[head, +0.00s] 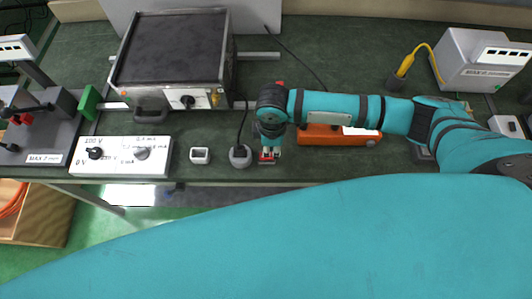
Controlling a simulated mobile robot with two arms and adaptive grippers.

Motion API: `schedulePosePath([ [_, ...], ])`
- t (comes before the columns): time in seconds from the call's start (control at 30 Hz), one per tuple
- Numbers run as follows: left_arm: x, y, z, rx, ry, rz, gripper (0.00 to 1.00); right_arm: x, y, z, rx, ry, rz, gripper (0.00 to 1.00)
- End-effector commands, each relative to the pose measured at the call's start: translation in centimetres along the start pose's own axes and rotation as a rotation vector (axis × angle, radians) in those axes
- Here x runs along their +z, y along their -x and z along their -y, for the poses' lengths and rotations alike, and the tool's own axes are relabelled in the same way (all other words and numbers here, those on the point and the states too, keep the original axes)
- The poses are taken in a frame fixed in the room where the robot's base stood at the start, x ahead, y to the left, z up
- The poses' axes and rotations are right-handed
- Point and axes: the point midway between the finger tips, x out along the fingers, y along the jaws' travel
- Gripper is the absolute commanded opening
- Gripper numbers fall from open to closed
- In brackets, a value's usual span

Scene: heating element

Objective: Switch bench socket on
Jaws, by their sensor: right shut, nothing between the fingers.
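My right gripper (271,151) points down near the front edge of the bench, with its fingers together and empty. Its fingertips are right at a small switch with a red part (268,160), which they partly cover. I cannot tell whether they touch it or which way it is set. Beside it on the left is a round grey bench socket (240,157) with a black plug and cable in it. My left gripper is not in view.
A hot plate (188,102) with a dark top stands behind. A white meter box (122,156) and a small white device (200,155) lie to the left. An orange box (340,136) lies under my right arm. The bench's front edge is close to the gripper.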

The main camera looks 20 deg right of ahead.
Motion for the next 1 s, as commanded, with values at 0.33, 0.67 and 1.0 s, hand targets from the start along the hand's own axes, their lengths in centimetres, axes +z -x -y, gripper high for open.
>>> schedulePosePath([
  [0.33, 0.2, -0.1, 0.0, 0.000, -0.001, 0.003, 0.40, 0.0, -0.3, 0.0, 0.000, 0.000, 0.000, 0.00],
  [0.67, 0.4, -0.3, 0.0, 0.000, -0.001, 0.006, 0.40, 0.0, -0.8, 0.0, 0.000, 0.000, 0.000, 0.00],
  [1.0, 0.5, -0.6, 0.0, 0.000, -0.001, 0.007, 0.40, 0.0, -1.3, 0.0, 0.000, 0.000, 0.000, 0.00],
])
